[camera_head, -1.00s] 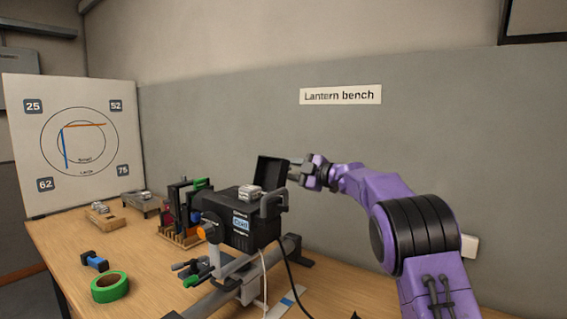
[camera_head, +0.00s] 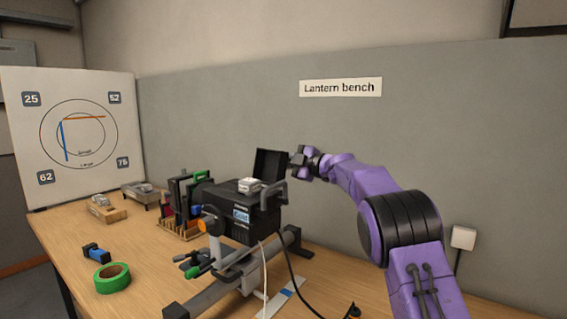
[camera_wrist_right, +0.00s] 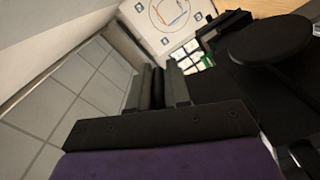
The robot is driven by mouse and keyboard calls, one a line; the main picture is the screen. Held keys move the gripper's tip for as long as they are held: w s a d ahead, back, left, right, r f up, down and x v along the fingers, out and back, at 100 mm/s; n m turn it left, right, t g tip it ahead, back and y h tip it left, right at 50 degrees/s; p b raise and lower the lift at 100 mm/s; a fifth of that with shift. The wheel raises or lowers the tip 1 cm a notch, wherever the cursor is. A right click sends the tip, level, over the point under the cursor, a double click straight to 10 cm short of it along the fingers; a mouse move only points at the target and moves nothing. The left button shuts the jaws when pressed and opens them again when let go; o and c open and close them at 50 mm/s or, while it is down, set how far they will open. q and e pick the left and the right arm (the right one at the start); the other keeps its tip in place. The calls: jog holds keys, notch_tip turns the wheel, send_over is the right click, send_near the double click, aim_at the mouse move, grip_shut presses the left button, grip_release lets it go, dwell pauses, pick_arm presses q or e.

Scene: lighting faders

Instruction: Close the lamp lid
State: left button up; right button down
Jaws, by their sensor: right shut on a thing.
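The lamp is a black box housing (camera_head: 238,228) on a stand on the bench. Its black lid (camera_head: 268,164) stands up, open, at the back of the housing. My right gripper (camera_head: 295,159) is at the lid's right edge, coming in from the right. In the right wrist view its two grey fingers (camera_wrist_right: 165,88) are closed around a dark strip, which appears to be the lid's edge; the contact itself is hard to make out. A small pale metal block (camera_head: 249,185) sits on top of the housing. My left gripper is not in view.
A black handle (camera_head: 273,190) rises at the housing's right side. A rack with dark slides (camera_head: 183,198) stands behind left. Green tape (camera_head: 112,278) and a blue-black clamp (camera_head: 96,253) lie on the bench (camera_head: 150,265). A cable hangs in front.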

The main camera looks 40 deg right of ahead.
jog(key=shift+s+a+r+n+b, duration=0.2)
jog(key=shift+a+r+n+b, duration=0.55)
jog(key=shift+n, duration=0.3)
jog(key=shift+s+a+r+n+b, duration=0.25)
jog(key=shift+a+r+n+b, duration=0.5)
jog(key=shift+n, duration=0.35)
jog(key=shift+s+a+r+n+b, duration=0.2)
jog(key=shift+a+r+n+b, duration=0.55)
jog(key=shift+n, duration=0.3)
